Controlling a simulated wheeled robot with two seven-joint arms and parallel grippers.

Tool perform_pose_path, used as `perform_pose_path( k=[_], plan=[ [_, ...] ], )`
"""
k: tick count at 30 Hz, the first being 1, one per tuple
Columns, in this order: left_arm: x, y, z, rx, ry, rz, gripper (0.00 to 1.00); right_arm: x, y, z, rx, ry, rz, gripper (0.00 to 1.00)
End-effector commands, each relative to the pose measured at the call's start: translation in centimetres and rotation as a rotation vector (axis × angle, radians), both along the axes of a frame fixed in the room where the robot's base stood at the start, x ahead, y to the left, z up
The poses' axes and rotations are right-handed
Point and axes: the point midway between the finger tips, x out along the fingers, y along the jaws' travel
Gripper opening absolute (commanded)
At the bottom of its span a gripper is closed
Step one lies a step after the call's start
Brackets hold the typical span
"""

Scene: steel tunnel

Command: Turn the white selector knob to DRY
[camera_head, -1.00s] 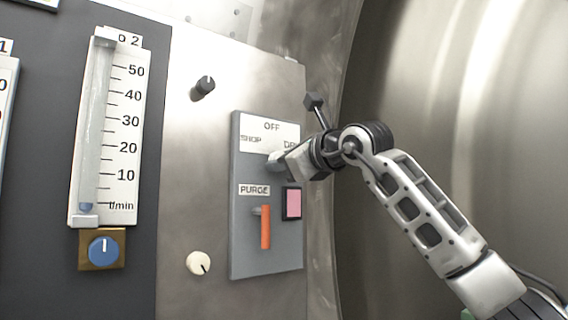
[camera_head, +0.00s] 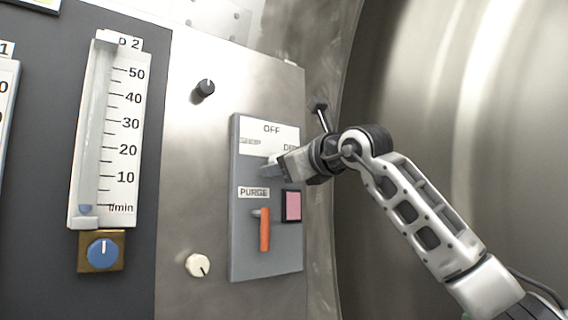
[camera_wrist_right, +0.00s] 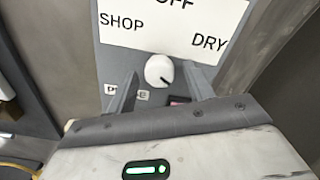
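The white selector knob (camera_wrist_right: 159,70) shows in the right wrist view, below the white label plate (camera_wrist_right: 170,30) marked SHOP at left and DRY at right. A dark mark on the knob points to the lower right of that picture. My right gripper (camera_wrist_right: 160,90) is open, with one finger on each side of the knob and gaps visible between them and it. In the head view my right gripper (camera_head: 272,168) is at the grey switch panel (camera_head: 240,215), just under the OFF label, and largely hides the knob. My left gripper is not in view.
An orange PURGE lever (camera_head: 265,230) and a pink square button (camera_head: 293,205) sit just below my right gripper. A cream knob (camera_head: 198,264), a black knob (camera_head: 204,88) and a flowmeter with a blue knob (camera_head: 103,250) lie to the left. The curved steel wall (camera_head: 450,80) is at right.

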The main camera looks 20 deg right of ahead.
Motion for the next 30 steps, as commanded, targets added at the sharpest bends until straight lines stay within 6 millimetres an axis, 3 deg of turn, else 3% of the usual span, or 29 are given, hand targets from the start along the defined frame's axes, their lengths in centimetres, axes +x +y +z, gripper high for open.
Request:
perform_pose_path(
  k=[11,24,30],
  plan=[
    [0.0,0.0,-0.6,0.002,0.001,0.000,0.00,-1.2,-0.5,0.1,0.000,-0.008,-0.001,0.52],
    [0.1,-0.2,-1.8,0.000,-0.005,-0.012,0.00,-10.6,-3.9,0.0,-0.002,-0.007,-0.004,0.52],
    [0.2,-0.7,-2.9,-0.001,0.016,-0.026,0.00,-13.8,-5.1,0.1,0.000,-0.006,-0.002,0.52]
  ],
)
